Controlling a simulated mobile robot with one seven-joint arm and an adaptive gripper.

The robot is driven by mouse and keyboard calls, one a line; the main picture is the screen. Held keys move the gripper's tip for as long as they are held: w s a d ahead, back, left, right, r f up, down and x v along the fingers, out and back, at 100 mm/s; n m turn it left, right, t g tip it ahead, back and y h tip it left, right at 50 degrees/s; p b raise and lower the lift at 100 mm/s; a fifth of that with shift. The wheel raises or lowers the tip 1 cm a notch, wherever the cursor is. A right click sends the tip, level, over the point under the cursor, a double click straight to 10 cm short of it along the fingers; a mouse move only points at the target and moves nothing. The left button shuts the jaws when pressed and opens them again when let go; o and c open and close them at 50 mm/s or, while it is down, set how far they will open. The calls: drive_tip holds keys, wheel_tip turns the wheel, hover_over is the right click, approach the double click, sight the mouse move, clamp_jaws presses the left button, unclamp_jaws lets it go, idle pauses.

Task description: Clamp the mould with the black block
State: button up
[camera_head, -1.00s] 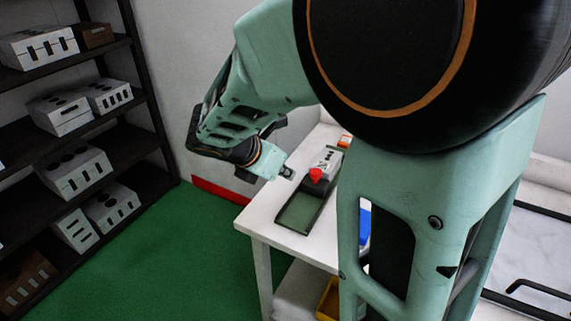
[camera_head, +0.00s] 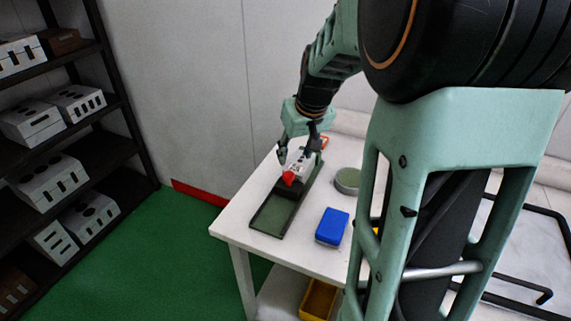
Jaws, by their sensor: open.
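A light grey mould (camera_head: 298,165) sits in the far part of a long dark tray with a green floor (camera_head: 272,213) on the white table. A small red piece (camera_head: 289,179) is at its near end. The black block (camera_head: 287,189) lies in the tray on the near side of the mould and red piece. Whether it touches the mould cannot be told. My gripper (camera_head: 297,154) is open, pointing down over the mould at the far part of the tray. Its fingers partly hide the mould; contact is unclear.
A blue box (camera_head: 332,227) and a round grey-green dish (camera_head: 348,180) stand right of the tray on the white table (camera_head: 236,222). An orange item (camera_head: 324,141) is at the back. A yellow bin (camera_head: 318,299) is below. A dark shelf with grey moulds (camera_head: 50,182) stands left.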

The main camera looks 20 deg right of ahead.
sight(289, 174)
drive_tip(key=x, duration=1)
drive_tip(key=shift+w+f, duration=0.25)
drive_tip(key=shift+f, duration=0.05)
drive_tip(key=shift+c, duration=0.6)
clamp_jaws()
